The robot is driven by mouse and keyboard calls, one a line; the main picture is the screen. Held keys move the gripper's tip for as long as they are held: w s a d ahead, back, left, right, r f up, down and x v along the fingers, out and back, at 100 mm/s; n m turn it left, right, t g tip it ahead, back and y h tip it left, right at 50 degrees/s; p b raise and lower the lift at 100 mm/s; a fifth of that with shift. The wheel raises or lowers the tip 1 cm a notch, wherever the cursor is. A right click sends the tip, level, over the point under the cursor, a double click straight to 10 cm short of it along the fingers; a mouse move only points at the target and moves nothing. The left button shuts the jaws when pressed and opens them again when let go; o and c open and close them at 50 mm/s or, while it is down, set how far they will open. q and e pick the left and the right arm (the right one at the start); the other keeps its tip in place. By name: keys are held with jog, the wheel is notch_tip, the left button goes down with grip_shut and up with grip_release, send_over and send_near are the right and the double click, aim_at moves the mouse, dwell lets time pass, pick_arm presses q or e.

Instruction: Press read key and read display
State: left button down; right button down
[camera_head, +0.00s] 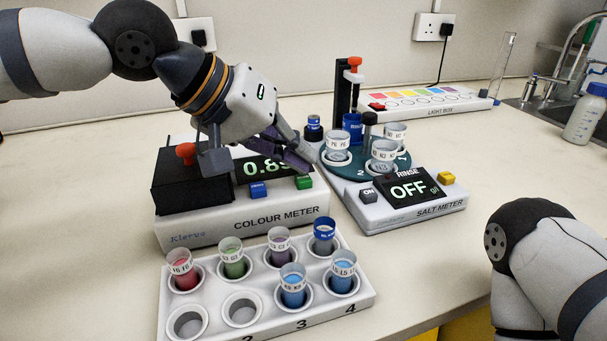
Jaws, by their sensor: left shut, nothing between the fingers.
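The colour meter (292,212) stands on the bench at centre left. Its dark display (266,171) shows green digits starting "0.8"; the last digit is partly covered by my gripper. A blue key (258,191) and a green key (304,182) are on its front; their small labels are hard to read. My left gripper (300,160) is shut and empty, reaching over the meter from the upper left. Its fingertips are just above and behind the green key in the picture; I cannot tell if they touch the meter. My right gripper is out of view.
A white rack (255,325) with several coloured vials and two empty front holes stands in front. The salt meter (432,212), reading OFF, and its teal carousel (352,172) stand to the right. Behind are a light box (430,108) and a sink.

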aim_at(299, 175)
pick_arm(q)
jog(key=shift+f, duration=0.4)
jog(key=shift+r, duration=0.15)
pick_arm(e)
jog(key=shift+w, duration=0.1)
pick_arm(q)
jog(key=shift+r+p, duration=0.35)
jog(key=shift+r, duration=0.45)
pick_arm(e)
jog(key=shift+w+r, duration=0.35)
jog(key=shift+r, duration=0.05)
